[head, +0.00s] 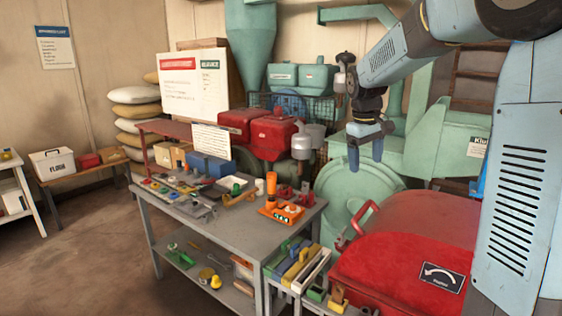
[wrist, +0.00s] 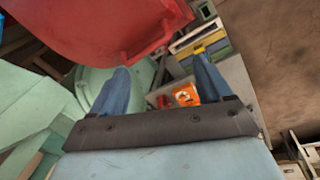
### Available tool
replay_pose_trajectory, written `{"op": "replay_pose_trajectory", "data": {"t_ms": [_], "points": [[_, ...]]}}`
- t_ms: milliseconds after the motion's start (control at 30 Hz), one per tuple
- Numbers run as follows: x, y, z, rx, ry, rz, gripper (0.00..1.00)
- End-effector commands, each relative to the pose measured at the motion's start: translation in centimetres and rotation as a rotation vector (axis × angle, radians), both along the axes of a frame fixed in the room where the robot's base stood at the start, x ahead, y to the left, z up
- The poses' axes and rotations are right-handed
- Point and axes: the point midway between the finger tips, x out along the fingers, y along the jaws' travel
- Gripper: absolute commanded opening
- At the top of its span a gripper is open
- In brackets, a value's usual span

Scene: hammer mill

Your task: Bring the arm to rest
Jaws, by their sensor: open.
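My gripper (head: 366,154) hangs fingers-down at the right of the head view, in front of the green mill housing (head: 350,190). In the wrist view my gripper (wrist: 160,88) shows two blue fingers spread apart with nothing between them. It is open and empty, touching nothing that I can see. My arm is bent and comes in from the upper right of the head view. The far side of the gripper is hidden in the head view.
A grey workbench (head: 235,220) with tools and an orange tray (head: 281,212) stands left of my gripper. A red cover (head: 415,250) lies below right; a red part also fills the wrist view's top (wrist: 100,25). Green machinery stands behind.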

Motion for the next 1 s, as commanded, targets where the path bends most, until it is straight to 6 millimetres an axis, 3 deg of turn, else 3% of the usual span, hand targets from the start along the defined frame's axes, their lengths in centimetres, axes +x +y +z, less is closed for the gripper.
{"op": "replay_pose_trajectory", "data": {"t_ms": [200, 500, 1000], "points": [[-6.2, -0.3, 2.4, 0.043, -0.086, -0.082, 0.79], [-14.4, -0.6, 3.6, 0.109, -0.197, -0.197, 0.79], [-26.6, -0.5, 1.4, 0.232, -0.367, -0.377, 0.79]]}}
